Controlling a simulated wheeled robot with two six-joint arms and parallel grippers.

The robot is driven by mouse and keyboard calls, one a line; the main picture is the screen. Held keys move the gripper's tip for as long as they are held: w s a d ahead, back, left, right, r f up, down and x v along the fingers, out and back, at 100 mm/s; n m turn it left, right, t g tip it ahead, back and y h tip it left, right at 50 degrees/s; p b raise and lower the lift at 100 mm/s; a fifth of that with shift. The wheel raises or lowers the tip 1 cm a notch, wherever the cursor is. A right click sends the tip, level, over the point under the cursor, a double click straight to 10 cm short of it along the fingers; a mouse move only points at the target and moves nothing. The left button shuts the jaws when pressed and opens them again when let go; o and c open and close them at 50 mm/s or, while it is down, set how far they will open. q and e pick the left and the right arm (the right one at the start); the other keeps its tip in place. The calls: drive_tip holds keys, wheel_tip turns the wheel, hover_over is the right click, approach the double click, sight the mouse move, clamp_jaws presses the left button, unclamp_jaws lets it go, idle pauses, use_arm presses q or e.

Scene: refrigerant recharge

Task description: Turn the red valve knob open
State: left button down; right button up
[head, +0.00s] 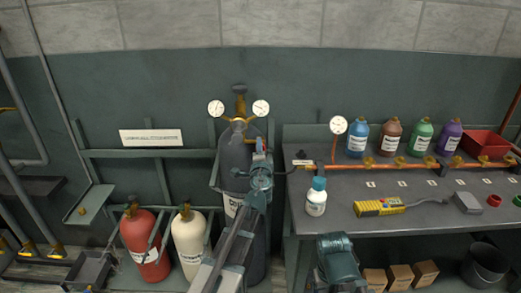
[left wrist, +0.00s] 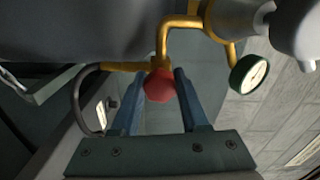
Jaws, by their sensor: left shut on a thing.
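The red valve knob (left wrist: 159,86) sits on the brass pipework (left wrist: 180,22) in the left wrist view. My left gripper (left wrist: 160,76) has its two blue fingers on either side of the knob and is shut on it. In the head view my left gripper (head: 260,147) is at the upper front of the tall dark gas cylinder (head: 236,150), below its two round gauges. My right gripper's fingers do not show; only part of my right arm is at the bottom.
A red cylinder (head: 144,243) and a cream cylinder (head: 188,240) stand left of the tall one. A gauge (left wrist: 249,75) is close right of my left fingers.

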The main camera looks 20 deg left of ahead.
use_arm(q)
drive_tip(key=n, duration=0.6)
drive_tip(key=shift+s+f+n, duration=0.1)
drive_tip(key=shift+n, duration=0.5)
drive_tip(key=shift+c, duration=2.1)
unclamp_jaws()
